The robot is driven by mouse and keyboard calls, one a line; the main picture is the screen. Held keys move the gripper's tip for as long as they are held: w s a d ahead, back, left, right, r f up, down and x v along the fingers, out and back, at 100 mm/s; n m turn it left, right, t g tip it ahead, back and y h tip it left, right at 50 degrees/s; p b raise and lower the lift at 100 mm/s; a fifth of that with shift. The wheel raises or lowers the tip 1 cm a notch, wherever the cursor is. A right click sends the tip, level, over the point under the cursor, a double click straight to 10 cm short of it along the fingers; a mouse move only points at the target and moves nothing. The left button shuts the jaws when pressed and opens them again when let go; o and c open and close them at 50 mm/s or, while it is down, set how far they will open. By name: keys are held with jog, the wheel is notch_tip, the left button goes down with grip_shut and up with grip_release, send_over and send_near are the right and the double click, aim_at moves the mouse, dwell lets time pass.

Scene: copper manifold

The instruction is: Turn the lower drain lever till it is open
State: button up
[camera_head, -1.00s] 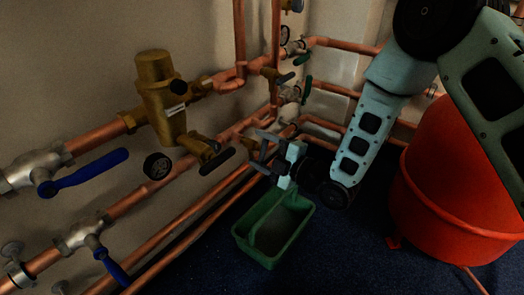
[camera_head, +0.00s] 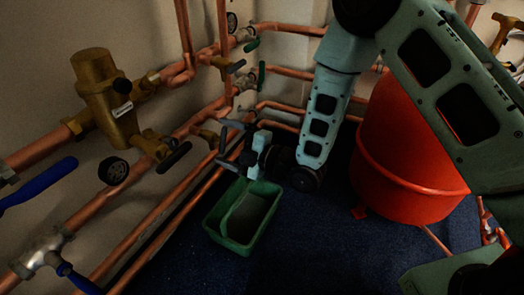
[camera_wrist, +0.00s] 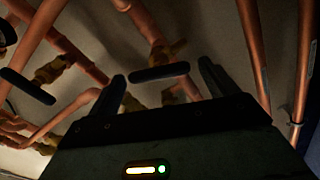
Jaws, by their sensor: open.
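The lower drain lever is a black bar (camera_head: 222,139) on a small brass drain valve (camera_head: 206,134) on the lower copper pipe, in front of my gripper. In the wrist view the black lever (camera_wrist: 158,72) lies nearly level across the space between my two fingertips, with its brass valve (camera_wrist: 167,51) behind it. My gripper (camera_head: 230,145) is open, its fingers pointing at the wall. The fingers stand on either side of the lever; I cannot tell whether either touches it. A green tub (camera_head: 242,215) stands on the floor below my gripper.
A brass valve body (camera_head: 105,100) and a black-handled brass valve (camera_head: 160,147) are on the left. Another black-handled drain valve (camera_head: 225,64) sits above. Green levers (camera_head: 262,75) are close by. Blue carpet (camera_head: 310,240) is clear in front.

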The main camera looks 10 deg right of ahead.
jog(key=p+v, duration=0.4)
jog(key=v, duration=1.2)
jog(key=shift+p, duration=0.3)
